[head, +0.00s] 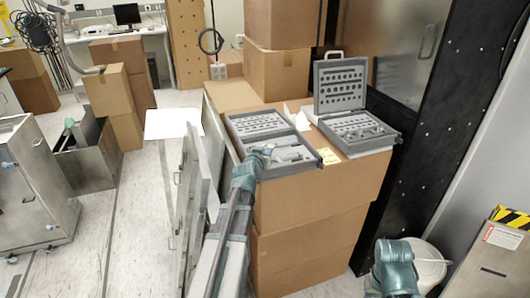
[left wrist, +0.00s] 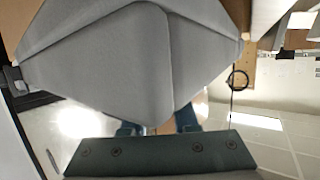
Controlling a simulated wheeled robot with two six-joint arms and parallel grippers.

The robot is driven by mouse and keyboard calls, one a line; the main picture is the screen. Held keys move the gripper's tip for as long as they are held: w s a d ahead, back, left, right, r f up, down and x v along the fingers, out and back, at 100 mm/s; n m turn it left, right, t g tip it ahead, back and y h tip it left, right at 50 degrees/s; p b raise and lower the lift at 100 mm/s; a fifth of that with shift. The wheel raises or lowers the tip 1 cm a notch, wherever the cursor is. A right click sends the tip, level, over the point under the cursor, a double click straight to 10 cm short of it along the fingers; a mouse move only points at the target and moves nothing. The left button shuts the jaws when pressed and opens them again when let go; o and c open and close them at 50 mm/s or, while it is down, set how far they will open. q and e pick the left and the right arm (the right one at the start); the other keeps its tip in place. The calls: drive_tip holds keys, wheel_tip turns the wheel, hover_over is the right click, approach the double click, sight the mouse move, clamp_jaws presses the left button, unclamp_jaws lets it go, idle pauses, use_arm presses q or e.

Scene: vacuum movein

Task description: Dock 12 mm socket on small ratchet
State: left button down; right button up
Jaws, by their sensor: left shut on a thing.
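Two open grey tool cases lie on cardboard boxes. The left case (head: 240,152) holds several silver tools (head: 287,154); I cannot tell the small ratchet or the 12 mm socket apart there. The right case (head: 389,146) has its lid (head: 340,77) upright, with rows of dark holes and several tools in its tray. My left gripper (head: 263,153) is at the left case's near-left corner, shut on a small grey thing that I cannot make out. In the left wrist view a large grey shape hides most of the grip, with blue-green parts below it. My right gripper's fingertips do not show.
Stacked cardboard boxes (head: 310,205) carry the cases. Grey panels (head: 190,190) stand left of them. A dark perforated frame (head: 455,110) rises on the right. A white bin (head: 425,265) sits low right, behind my right arm. Open floor lies to the left.

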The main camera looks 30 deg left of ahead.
use_arm(q)
drive_tip(key=shift+f, duration=0.15)
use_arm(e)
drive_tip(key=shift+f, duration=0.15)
use_arm(q)
drive_tip(key=c, duration=1)
unclamp_jaws()
drive_tip(key=shift+o, duration=0.2)
drive_tip(key=shift+s, duration=0.1)
